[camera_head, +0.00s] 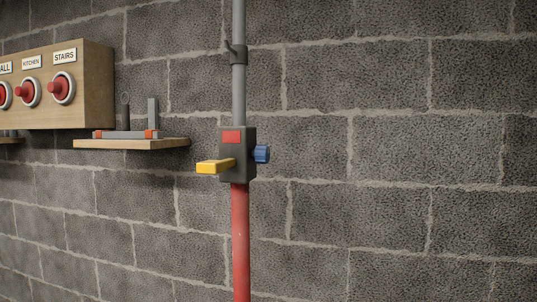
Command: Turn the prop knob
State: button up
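A vertical prop stands before the wall, with a thin grey upper tube (239,95) and a thicker red lower tube (240,235). A dark grey housing (238,173) joins the two tubes. A blue ridged knob (261,154) sticks out of the housing's right side. A yellow lever (213,166) points out to the left and toward me from its front. A red patch (231,137) is on the upper front of the housing. My gripper does not show in this view.
A grey block wall fills the background. A wooden board (107,85) with red round buttons and labels, one reading STAIRS, is at upper left. A small wooden shelf (120,144) holding a grey and orange item is left of the housing. The space to the right is clear.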

aim_at(261, 153)
jog(key=z, duration=0.25)
jog(key=i, duration=0.95)
jog(key=z, duration=0.2)
